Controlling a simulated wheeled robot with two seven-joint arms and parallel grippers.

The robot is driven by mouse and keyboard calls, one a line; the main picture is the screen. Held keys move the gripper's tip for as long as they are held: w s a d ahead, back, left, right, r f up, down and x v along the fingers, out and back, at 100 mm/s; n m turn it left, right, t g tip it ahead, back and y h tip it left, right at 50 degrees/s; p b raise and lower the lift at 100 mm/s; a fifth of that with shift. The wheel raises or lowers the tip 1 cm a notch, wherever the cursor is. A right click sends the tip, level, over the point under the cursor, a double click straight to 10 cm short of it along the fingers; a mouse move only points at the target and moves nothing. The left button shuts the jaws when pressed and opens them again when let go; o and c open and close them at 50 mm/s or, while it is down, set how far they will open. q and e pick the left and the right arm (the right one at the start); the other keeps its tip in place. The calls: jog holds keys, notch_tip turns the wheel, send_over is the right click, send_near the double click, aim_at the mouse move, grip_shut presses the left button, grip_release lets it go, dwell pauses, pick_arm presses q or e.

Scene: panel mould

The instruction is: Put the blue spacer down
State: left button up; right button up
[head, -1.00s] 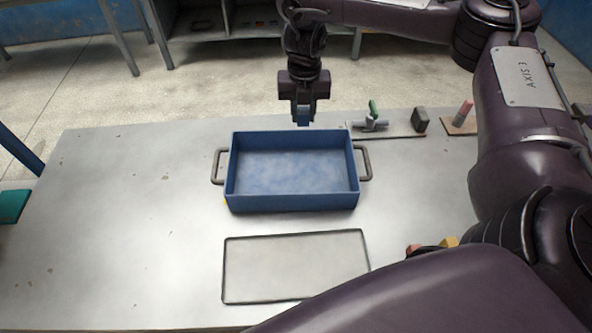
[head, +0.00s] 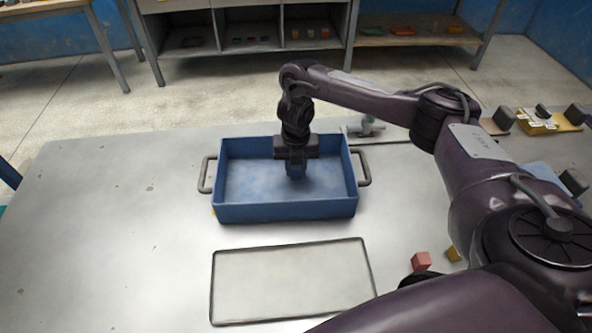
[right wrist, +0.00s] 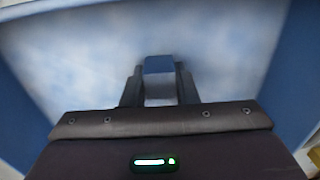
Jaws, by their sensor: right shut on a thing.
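My right gripper (head: 296,174) reaches down into the blue panel mould (head: 285,211), in its right half near the back wall. In the right wrist view, the gripper (right wrist: 159,88) is shut on the blue spacer (right wrist: 159,65), a small block between the two fingers. In the head view the spacer is mostly hidden by the fingers and is hard to tell from the blue mould. The pale blue floor of the mould (right wrist: 90,50) lies beyond the spacer; I cannot tell whether the spacer touches it. The left gripper is not in view.
An empty framed rectangle (head: 292,282) lies on the table in front of the mould. A red block (head: 421,261) and a yellow block (head: 453,254) are near my right arm. Tools stand along the right back edge. The table's left side (head: 110,220) is clear.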

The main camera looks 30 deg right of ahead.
jog(key=shift+f, duration=0.15)
jog(key=shift+f, duration=0.1)
jog(key=o, duration=0.9)
jog(key=shift+o, duration=0.2)
notch_tip(320, 180, up, 12)
jog(key=p, duration=0.4)
jog(key=shift+r+p, duration=0.25)
jog(key=shift+p, duration=0.05)
